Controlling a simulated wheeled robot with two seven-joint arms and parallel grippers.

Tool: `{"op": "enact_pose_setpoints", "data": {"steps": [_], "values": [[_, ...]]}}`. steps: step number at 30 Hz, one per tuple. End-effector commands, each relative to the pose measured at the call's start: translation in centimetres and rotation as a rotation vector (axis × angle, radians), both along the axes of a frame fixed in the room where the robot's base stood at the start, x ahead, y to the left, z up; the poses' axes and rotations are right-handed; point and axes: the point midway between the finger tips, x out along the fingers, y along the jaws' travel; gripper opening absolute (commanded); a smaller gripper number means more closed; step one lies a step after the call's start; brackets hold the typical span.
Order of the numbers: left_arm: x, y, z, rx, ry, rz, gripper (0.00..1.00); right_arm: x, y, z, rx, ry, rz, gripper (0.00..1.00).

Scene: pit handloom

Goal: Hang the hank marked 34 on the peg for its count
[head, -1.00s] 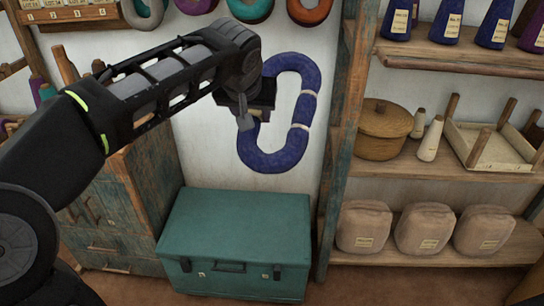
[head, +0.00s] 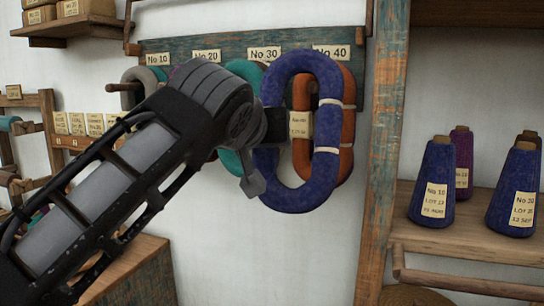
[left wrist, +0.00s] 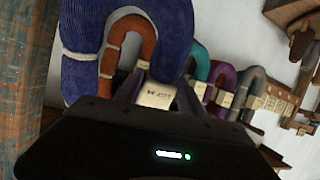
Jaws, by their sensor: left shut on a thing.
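My left gripper (head: 272,127) is shut on the blue hank (head: 286,194) at its left side. The hank hangs upright as a long ring with pale ties, in front of the peg board (head: 226,47), below the No 30 and No 40 labels. An orange hank (head: 347,130) hangs behind it and shows through its opening with a tag (head: 299,124); I cannot read a 34. In the left wrist view the blue hank (left wrist: 84,70) is at upper left, beside the orange hank (left wrist: 112,42). Whether the blue hank touches the orange one or a peg is unclear.
A grey hank (head: 139,76) and a teal hank (head: 231,162) hang further left on the board, partly behind my arm. A wooden post (head: 384,150) and a shelf with blue cones (head: 433,185) stand at right. The wall below the hank is bare.

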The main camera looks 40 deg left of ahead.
Motion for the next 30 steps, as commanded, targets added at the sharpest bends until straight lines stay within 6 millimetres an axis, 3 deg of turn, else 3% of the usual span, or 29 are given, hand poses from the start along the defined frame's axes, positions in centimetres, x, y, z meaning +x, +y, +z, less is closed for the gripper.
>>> {"op": "enact_pose_setpoints", "data": {"steps": [13,30], "values": [[0.11,-0.1,0.52,0.057,-0.171,-0.002,0.0,0.0,0.01,0.0,0.0,0.0,0.001,0.36],[0.43,-0.02,0.57,0.06,-0.179,-0.002,0.0,0.01,0.0,0.14,0.0,0.0,0.0,0.36]]}}
